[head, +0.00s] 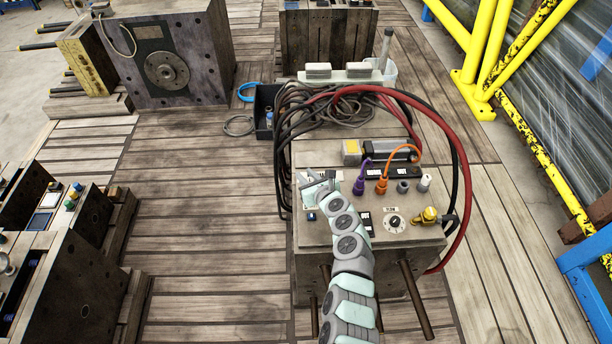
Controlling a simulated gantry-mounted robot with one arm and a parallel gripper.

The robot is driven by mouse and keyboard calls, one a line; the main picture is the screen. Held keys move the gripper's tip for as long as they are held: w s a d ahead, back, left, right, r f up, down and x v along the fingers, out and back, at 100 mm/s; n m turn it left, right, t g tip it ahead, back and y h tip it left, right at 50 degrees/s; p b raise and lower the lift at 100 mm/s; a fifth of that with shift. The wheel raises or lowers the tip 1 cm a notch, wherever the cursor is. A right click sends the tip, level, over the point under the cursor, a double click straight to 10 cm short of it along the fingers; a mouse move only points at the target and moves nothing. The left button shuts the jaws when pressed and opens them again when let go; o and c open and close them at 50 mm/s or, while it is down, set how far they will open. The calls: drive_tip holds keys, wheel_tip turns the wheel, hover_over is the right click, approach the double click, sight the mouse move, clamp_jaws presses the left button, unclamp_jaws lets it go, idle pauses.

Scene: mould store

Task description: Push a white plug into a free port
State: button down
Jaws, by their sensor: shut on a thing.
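My gripper (316,184) is low over the left part of the mould block's top (342,234), left of the row of plugs. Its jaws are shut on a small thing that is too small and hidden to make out. A white plug (424,182) stands upright at the right end of the row. A grey plug (403,187) is beside it. An orange plug (382,187) and a purple plug (359,187) stand further left, each with a cable. I cannot tell from this view which ports are free.
Dark hoses (300,120) and a red hose (462,150) loop behind and right of the block. A round dial (394,222) and a yellow fitting (430,214) sit at its front right. More mould blocks (165,60) stand around.

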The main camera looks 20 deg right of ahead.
drive_tip(key=shift+f+b, duration=0.3)
drive_tip(key=shift+f, duration=0.15)
idle(0.4)
drive_tip(key=c, duration=0.7)
unclamp_jaws()
wheel_tip(320, 180, up, 8)
drive_tip(key=p, duration=0.8)
drive_tip(key=shift+f, duration=0.2)
idle(0.5)
